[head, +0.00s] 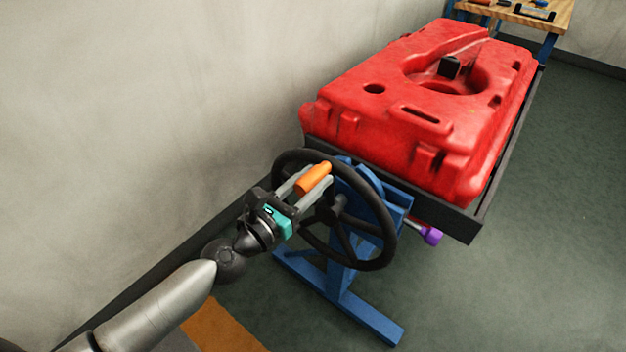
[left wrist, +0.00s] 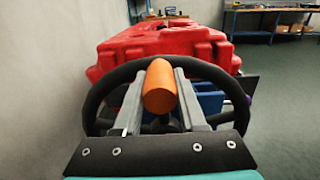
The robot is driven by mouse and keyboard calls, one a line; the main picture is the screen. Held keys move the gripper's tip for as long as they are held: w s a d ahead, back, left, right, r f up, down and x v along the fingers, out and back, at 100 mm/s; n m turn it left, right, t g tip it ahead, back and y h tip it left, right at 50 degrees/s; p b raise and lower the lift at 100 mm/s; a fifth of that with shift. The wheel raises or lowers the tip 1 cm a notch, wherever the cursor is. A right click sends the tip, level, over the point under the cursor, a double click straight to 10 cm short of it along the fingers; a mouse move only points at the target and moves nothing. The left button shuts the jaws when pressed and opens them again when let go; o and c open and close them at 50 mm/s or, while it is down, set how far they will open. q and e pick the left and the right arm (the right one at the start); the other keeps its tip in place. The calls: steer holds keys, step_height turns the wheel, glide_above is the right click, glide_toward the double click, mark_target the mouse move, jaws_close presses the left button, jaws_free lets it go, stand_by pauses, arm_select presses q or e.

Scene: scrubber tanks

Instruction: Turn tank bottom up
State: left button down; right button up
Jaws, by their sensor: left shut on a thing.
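The red tank (head: 400,95) lies in a dark frame (head: 478,222) on a blue stand (head: 345,275). It also shows in the left wrist view (left wrist: 165,45), behind the wheel. A black handwheel (head: 385,245) is mounted on the near end of the stand. An orange handle (head: 314,178) sticks out from the upper part of its rim. My left gripper (head: 306,182) is shut on the orange handle; in the left wrist view the handle (left wrist: 160,85) sits between the two fingers. My right gripper is in neither view.
A pale wall (head: 150,110) runs close along the left side of the stand. A wooden workbench (head: 545,15) with tools stands at the back right. The green-grey floor (head: 560,200) on the right is clear. A purple knob (head: 432,236) shows below the frame.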

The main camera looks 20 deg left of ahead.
arm_select(q)
steer(key=shift+w+a, duration=0.1)
steer(key=shift+a, duration=0.15)
steer(key=c, duration=0.6)
jaws_free()
steer(key=shift+c, duration=0.2)
steer(key=shift+o, duration=0.8)
